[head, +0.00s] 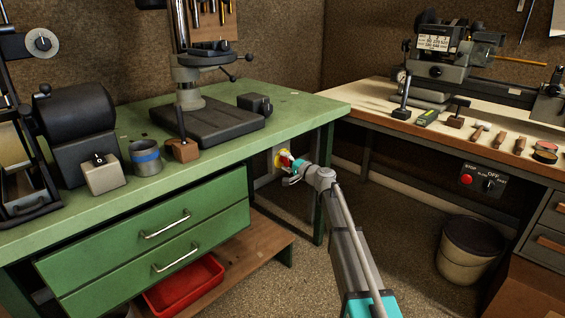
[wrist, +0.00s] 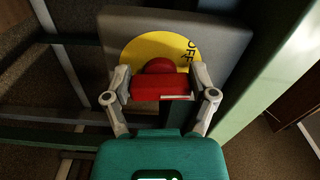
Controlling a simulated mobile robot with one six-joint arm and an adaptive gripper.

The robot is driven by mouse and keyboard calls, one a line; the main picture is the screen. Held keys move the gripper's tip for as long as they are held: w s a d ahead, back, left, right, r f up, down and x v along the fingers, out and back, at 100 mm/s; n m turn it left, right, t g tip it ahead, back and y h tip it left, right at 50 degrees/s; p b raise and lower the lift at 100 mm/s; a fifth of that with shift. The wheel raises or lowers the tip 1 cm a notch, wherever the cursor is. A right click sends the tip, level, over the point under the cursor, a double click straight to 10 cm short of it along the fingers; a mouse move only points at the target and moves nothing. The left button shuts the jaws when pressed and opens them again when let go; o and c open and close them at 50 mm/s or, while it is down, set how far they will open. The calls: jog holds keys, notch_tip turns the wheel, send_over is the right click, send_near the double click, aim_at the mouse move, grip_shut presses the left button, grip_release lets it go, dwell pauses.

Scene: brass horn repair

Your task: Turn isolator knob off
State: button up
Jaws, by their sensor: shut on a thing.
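The isolator is a grey box (wrist: 222,32) with a yellow round plate and a red knob (wrist: 160,88). In the wrist view the knob's bar lies crosswise, with a pale mark near its right end. The word OFF shows on the yellow plate (wrist: 143,47), above and right of the knob. My gripper (wrist: 161,92) is shut on the red knob, one finger at each end of the bar. In the head view my gripper (head: 291,167) is at the isolator (head: 278,158), low by the green bench's right end, and hides part of it.
The green bench (head: 216,157) is above and left of my gripper, with its legs close by. A red tray (head: 185,287) sits on the low wooden shelf. A bin (head: 470,250) stands at the right. The floor between the benches is clear.

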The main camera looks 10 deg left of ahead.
jog(key=n, duration=0.3)
jog(key=shift+d+f+n, duration=0.2)
jog(key=shift+d+n, duration=0.1)
jog(key=shift+n, duration=0.1)
jog(key=shift+f+n, duration=0.1)
jog(key=shift+n, duration=1.7)
jog(key=o, duration=1)
jog(key=shift+w, duration=0.1)
jog(key=shift+o, duration=0.2)
jog(key=shift+a, duration=0.1)
